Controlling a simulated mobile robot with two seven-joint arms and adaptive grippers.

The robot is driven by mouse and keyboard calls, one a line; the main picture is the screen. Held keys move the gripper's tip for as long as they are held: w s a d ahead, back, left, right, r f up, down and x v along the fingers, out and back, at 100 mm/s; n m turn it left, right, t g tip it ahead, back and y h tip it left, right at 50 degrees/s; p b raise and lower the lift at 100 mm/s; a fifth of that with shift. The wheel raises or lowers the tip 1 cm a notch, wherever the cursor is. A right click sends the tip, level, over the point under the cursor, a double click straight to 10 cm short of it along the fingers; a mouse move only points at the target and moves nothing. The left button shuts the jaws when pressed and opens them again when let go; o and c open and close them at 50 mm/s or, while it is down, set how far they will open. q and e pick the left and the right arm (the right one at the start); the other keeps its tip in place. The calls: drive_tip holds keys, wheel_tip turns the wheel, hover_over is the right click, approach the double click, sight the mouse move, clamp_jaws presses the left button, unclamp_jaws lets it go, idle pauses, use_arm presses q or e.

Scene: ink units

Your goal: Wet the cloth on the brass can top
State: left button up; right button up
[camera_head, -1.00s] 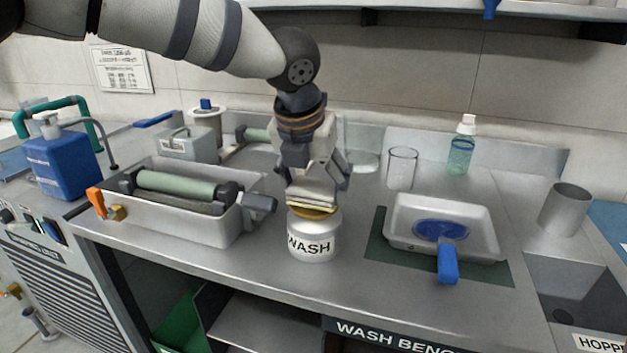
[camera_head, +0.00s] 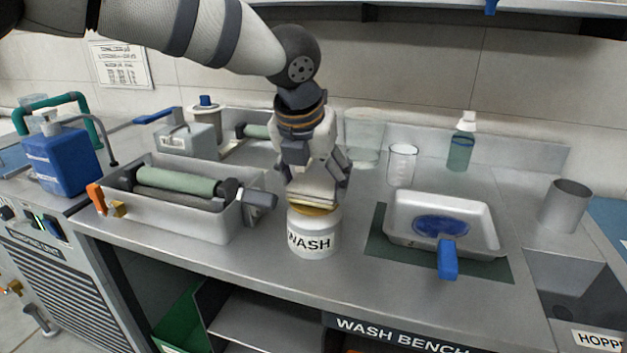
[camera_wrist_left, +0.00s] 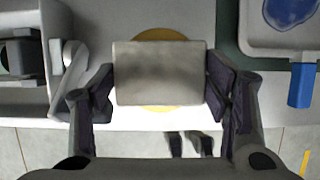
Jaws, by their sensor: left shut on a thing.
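The white can labelled WASH (camera_head: 314,238) stands upright on the steel bench. Its brass top (camera_head: 312,210) shows as a thin rim in the head view and as a yellow disc behind the cloth in the left wrist view (camera_wrist_left: 160,34). My left gripper (camera_head: 317,190) points down over the can. It is shut on a pale folded cloth (camera_wrist_left: 160,72), which spans between both fingers. The cloth (camera_head: 312,200) lies at the brass top; whether it presses on it I cannot tell. My right gripper is out of view.
Left of the can stands a grey tray with rollers (camera_head: 175,212).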

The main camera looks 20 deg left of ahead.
sight(314, 184)
use_arm(q)
drive_tip(key=shift+r, duration=3.45)
